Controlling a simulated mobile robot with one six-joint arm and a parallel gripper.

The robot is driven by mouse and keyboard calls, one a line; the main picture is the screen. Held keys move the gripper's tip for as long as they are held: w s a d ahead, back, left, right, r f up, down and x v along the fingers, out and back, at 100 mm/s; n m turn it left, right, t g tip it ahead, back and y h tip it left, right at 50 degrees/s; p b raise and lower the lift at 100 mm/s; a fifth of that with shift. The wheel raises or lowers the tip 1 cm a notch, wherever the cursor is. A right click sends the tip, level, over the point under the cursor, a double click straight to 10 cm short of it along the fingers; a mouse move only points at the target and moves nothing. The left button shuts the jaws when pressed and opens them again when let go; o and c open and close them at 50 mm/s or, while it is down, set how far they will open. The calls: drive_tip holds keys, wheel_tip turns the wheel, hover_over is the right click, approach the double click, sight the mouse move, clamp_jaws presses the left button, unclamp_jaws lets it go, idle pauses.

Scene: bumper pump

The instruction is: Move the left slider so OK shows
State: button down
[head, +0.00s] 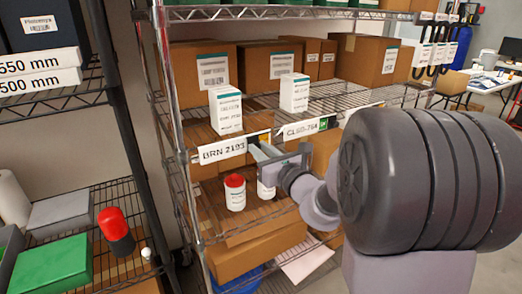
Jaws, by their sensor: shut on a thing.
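The left slider (258,138) is at the shelf's front edge, just right of the label reading BRN 2193 (222,150). It is small and partly hidden by my gripper, and I cannot read any word on it. My gripper (262,154) reaches in from the right and is shut on the left slider. The exact contact is too small to see. A second slider (323,124) with a green patch sits at the right end of the CLSD-764 label (301,129).
A white bottle with a red cap (235,192) stands below the left label, and another white bottle (266,188) is just under my gripper. White boxes (226,110) (294,93) stand above the shelf edge. Brown cartons (202,72) fill the shelf behind.

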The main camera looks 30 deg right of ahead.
sight(265, 138)
idle(0.5)
drive_tip(key=d, duration=0.4)
drive_tip(key=shift+p, duration=0.35)
drive_tip(key=shift+a, duration=0.1)
drive_tip(key=c, duration=1.6)
unclamp_jaws()
drive_tip(key=o, duration=0.3)
drive_tip(key=shift+d, duration=0.2)
